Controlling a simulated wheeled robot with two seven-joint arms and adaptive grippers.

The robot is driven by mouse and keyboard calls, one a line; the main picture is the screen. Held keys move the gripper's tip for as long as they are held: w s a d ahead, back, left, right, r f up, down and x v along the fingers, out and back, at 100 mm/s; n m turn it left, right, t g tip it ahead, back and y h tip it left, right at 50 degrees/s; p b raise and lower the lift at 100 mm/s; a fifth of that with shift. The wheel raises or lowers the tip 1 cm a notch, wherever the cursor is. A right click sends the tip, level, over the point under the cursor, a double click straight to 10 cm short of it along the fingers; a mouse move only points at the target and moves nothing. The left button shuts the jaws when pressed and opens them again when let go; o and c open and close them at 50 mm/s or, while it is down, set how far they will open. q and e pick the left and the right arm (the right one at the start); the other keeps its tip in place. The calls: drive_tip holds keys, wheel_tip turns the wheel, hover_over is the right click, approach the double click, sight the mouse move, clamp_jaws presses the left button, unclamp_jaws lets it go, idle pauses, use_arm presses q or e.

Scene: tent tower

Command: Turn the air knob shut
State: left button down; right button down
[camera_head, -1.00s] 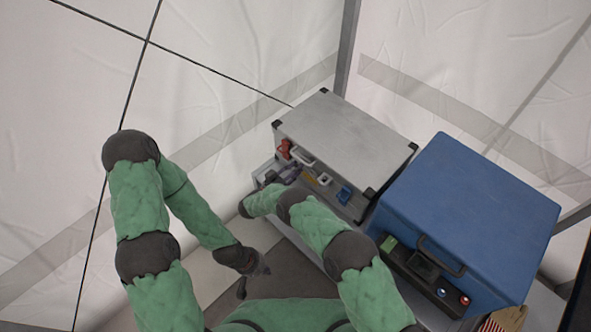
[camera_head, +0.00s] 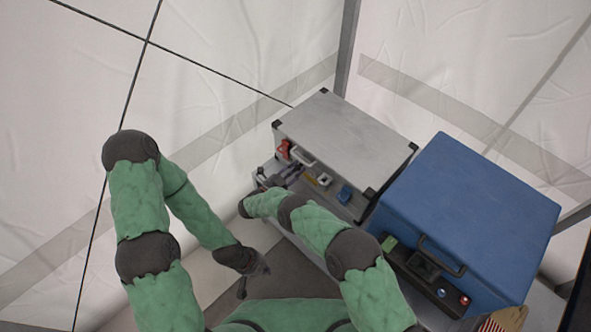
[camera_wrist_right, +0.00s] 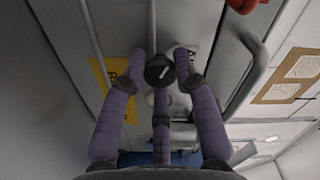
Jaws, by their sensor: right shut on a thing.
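The air knob (camera_wrist_right: 159,70) is round and black with a white pointer line that lies tilted in the right wrist view. It sits on the front of the grey case (camera_head: 345,135). The purple fingers of my right gripper (camera_wrist_right: 161,74) stand around the knob and are shut on it. In the head view my right gripper (camera_head: 284,176) is at the case's front left, and the knob is hidden there. My left gripper (camera_head: 256,280) hangs low over the dark floor, away from the case. It is too small to tell whether it is open.
A grey handle (camera_wrist_right: 248,75) and a red part (camera_head: 283,149) are close beside the knob. A yellow label (camera_wrist_right: 110,88) lies on its other side. A blue box (camera_head: 475,215) with a black handle stands to the right. White tent walls rise behind.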

drive_tip(key=m, duration=0.6)
drive_tip(key=shift+a+f, duration=0.1)
drive_tip(key=m, duration=0.6)
drive_tip(key=shift+w+r+m, duration=0.1)
drive_tip(key=shift+r+m, duration=0.1)
drive_tip(key=shift+m, duration=0.2)
drive_tip(key=c, duration=1)
unclamp_jaws()
drive_tip(key=shift+o, duration=0.2)
drive_tip(key=shift+a+f, duration=0.1)
drive_tip(key=v, duration=0.7)
drive_tip(key=shift+s, duration=0.25)
drive_tip(key=shift+a, duration=0.15)
